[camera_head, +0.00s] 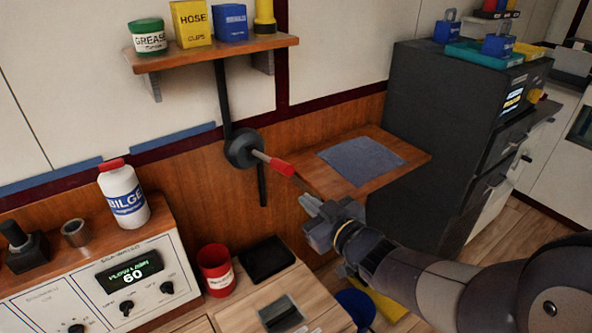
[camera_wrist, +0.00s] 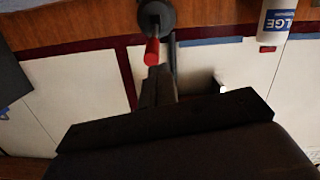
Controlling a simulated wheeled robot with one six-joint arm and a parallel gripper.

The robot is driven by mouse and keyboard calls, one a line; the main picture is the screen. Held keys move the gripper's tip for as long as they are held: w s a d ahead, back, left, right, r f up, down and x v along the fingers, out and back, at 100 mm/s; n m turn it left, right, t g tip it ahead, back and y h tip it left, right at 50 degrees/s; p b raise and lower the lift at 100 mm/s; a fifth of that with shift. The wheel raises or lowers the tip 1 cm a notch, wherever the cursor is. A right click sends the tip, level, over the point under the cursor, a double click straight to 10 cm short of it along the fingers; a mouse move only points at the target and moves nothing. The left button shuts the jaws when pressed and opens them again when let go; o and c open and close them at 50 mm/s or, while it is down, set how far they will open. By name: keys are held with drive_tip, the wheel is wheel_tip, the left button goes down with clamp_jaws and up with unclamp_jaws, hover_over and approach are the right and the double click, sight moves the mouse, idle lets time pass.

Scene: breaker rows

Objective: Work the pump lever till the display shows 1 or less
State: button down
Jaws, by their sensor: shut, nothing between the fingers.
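The pump lever (camera_head: 272,163) is a grey rod with a red grip, sticking out from a round dark hub (camera_head: 243,148) on the wooden wall panel. It slants down to the right in the head view. The red grip also shows in the wrist view (camera_wrist: 152,52), just beyond my fingertips. My gripper (camera_head: 308,203) is shut and empty, to the lower right of the red grip; I cannot tell whether they touch. It also shows in the wrist view (camera_wrist: 158,72). The display (camera_head: 130,272) on the white panel at lower left reads 60, under green lettering that is hard to read.
A shelf (camera_head: 215,52) with a grease tin and boxes hangs above the lever. A small wooden ledge with a blue cloth (camera_head: 361,160) is right of it. A dark cabinet (camera_head: 440,140) stands further right. A BILGE bottle (camera_head: 124,195) and red cup (camera_head: 215,270) are lower left.

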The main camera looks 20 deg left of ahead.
wheel_tip(320, 180, up, 13)
drive_tip(key=w+a+g+h+p, duration=0.2)
drive_tip(key=h+p, duration=0.1)
drive_tip(key=p, duration=1.4)
drive_tip(key=shift+w+a+g, duration=0.3)
drive_tip(key=shift+w+g, duration=0.1)
drive_tip(key=shift+f, duration=0.2)
drive_tip(key=b, duration=0.2)
hover_over(286, 166)
drive_tip(key=a, duration=0.1)
drive_tip(key=f, duration=0.4)
drive_tip(key=shift+w+a+f, duration=0.1)
drive_tip(key=shift+a+f, duration=0.1)
drive_tip(key=shift+f, duration=0.2)
drive_tip(key=shift+d+f+b, duration=0.2)
drive_tip(key=shift+f+b, duration=0.15)
drive_tip(key=shift+f, duration=0.3)
drive_tip(key=shift+d+f+b, duration=0.2)
drive_tip(key=shift+f+b, duration=0.1)
drive_tip(key=shift+f, duration=0.3)
drive_tip(key=shift+d+f, duration=0.25)
drive_tip(key=shift+f, duration=0.3)
drive_tip(key=shift+f+b, duration=0.2)
drive_tip(key=shift+b, duration=0.3)
